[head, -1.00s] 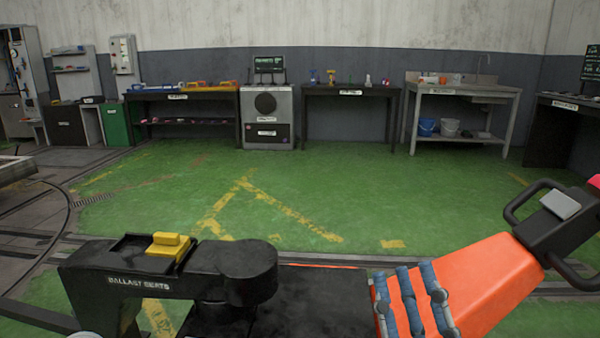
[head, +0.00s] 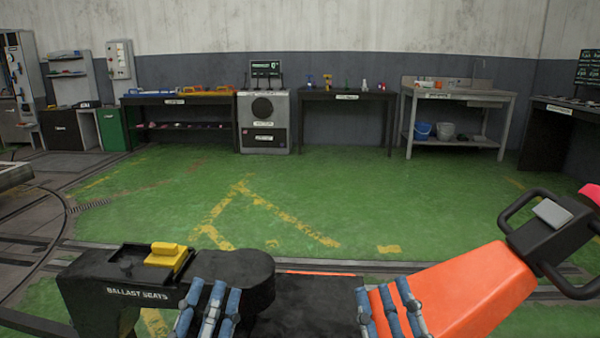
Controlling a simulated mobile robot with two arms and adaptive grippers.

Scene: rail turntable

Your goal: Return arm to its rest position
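My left gripper (head: 210,306) shows at the bottom edge, left of centre, as blue-grey finger links in front of the black bench-like unit (head: 90,285) lettered "BALLAST SEATS". My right gripper (head: 390,306) shows at the bottom edge, right of centre, in front of the orange sloping body (head: 455,288). I see nothing held in either gripper. The frames do not show clearly whether the fingers are open or shut. The rest of both arms lies below the picture.
A yellow block (head: 167,254) sits on the black unit. A black handled frame (head: 553,240) tops the orange body at right. Green floor (head: 330,190) lies open beyond, up to several benches and a grey machine (head: 265,122) along the wall.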

